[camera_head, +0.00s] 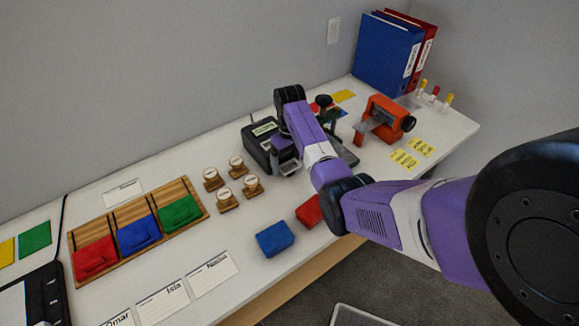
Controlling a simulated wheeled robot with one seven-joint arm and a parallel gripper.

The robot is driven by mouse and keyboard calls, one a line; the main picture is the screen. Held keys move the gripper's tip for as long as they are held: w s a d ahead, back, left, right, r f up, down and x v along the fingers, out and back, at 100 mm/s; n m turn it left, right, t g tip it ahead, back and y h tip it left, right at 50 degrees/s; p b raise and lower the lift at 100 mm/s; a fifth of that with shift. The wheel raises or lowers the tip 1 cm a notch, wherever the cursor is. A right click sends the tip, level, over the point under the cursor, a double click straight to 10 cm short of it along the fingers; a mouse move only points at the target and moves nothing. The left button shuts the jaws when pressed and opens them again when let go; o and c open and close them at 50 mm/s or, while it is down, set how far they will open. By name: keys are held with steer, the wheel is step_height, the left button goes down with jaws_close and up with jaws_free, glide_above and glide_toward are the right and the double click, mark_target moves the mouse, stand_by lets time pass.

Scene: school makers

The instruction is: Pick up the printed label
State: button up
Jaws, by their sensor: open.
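A black label printer (256,140) with a small lit screen stands on the white table. My gripper (289,168) is open at the printer's right front side, pointing down. My purple arm reaches in from the right and covers part of that area. I cannot make out a printed label at the printer or between the fingers; the gripper and arm may hide it. Two yellow printed slips (404,159) lie flat on the table to the right, apart from the gripper.
Several round-topped wooden stamps (236,163) stand just left of the gripper. A wooden tray (190,187) holds red, blue and green pieces. A blue block (274,239) and a red block (309,212) lie near the front edge. An orange device (383,119) and binders (387,55) stand behind right.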

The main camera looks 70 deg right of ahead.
steer(key=shift+f, duration=0.2)
stand_by(0.3)
steer(key=c, duration=1.4)
